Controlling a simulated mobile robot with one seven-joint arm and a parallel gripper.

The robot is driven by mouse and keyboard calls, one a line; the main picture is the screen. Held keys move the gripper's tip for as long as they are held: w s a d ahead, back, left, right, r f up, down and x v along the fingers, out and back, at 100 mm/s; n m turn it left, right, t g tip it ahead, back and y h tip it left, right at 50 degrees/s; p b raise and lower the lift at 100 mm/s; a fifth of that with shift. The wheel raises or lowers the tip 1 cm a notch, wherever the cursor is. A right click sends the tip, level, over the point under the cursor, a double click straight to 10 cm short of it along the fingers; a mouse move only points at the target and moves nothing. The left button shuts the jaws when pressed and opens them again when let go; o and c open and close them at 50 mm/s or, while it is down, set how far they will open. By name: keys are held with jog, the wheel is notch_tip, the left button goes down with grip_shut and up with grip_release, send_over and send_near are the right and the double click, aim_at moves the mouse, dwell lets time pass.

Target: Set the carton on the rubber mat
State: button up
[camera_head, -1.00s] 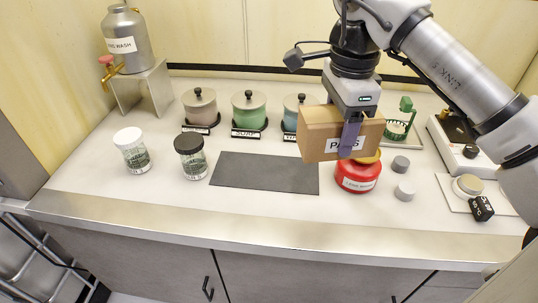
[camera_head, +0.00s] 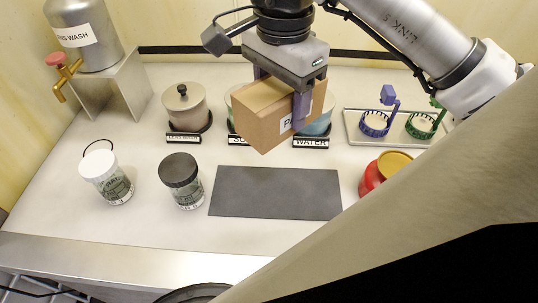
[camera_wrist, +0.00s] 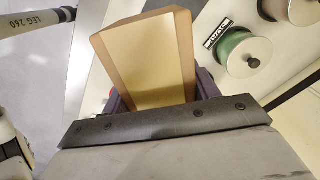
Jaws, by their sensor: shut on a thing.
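The carton (camera_head: 268,118) is a brown box with a white label, tilted in the head view. My gripper (camera_head: 282,100) is shut on it, with a purple finger on each side, and holds it in the air. The carton also fills the middle of the wrist view (camera_wrist: 150,60), between the fingers of my gripper (camera_wrist: 160,95). The rubber mat (camera_head: 275,195) is a dark grey flat rectangle on the counter. It is bare and lies below and in front of the carton in the head view.
A black-lidded jar (camera_head: 182,182) stands just left of the mat, and a white-lidded jar (camera_head: 106,178) farther left. A red container (camera_head: 376,172) is right of the mat. Lidded pots, including a grey one (camera_head: 186,108), stand behind. A tray (camera_head: 352,135) holds green and blue holders.

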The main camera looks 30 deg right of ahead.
notch_tip(320, 180, down, 20)
jog(key=b, duration=1.2)
jog(key=shift+r+b, duration=0.1)
jog(key=shift+b, duration=0.25)
jog(key=shift+f+b, duration=0.25)
jog(key=shift+b, duration=0.05)
jog(key=o, duration=1.1)
jog(key=shift+r, duration=0.1)
jog(key=shift+o, duration=0.2)
jog(key=shift+r, duration=0.1)
notch_tip(320, 180, up, 12)
jog(key=shift+p, duration=0.4)
